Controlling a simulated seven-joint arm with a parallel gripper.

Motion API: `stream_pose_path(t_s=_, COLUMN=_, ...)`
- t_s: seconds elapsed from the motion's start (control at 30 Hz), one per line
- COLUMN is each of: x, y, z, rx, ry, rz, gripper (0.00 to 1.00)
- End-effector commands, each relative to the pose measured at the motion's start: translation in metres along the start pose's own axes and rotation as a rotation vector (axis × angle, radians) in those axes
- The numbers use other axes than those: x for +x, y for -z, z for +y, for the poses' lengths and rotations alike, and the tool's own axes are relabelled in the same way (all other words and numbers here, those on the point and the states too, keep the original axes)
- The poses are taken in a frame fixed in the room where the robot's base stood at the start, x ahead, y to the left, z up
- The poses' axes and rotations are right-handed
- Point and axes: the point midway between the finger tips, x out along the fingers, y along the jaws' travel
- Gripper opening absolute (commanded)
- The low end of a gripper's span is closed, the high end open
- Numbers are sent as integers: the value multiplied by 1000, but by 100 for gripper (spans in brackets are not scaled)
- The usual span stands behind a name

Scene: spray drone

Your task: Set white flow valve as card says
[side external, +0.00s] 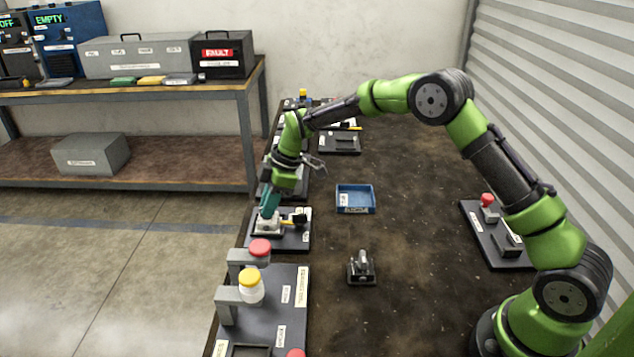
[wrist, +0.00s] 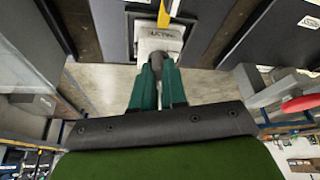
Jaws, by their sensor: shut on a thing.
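In the wrist view, the white valve body (wrist: 158,45) with a label is at the top centre, and the yellow lever (wrist: 165,14) runs to the top edge. My gripper (side external: 267,208) comes down on the valve from above. Its teal fingers (wrist: 157,82) are shut on a grey rounded part at the valve's near side. I cannot make out a card with a readable setting.
A panel with a red knob (side external: 260,247) and a yellow-capped white bottle (side external: 250,287) stands in front. A blue tray (side external: 356,199) and a small black fixture (side external: 361,268) are to the right. Another panel (side external: 496,235) lies at the far right. The table's middle is mostly clear.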

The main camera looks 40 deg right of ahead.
Motion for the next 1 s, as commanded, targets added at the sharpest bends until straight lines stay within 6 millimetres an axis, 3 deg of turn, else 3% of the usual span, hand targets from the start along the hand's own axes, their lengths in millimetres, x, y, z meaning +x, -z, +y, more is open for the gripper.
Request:
stream_pose_path(t_s=0.4, x=2, y=-2, z=-2, rx=250, ry=-101, rz=-4, gripper=0)
stream_pose_path(t_s=1.0, x=2, y=-2, z=-3, rx=324, ry=-131, rz=-5, gripper=0)
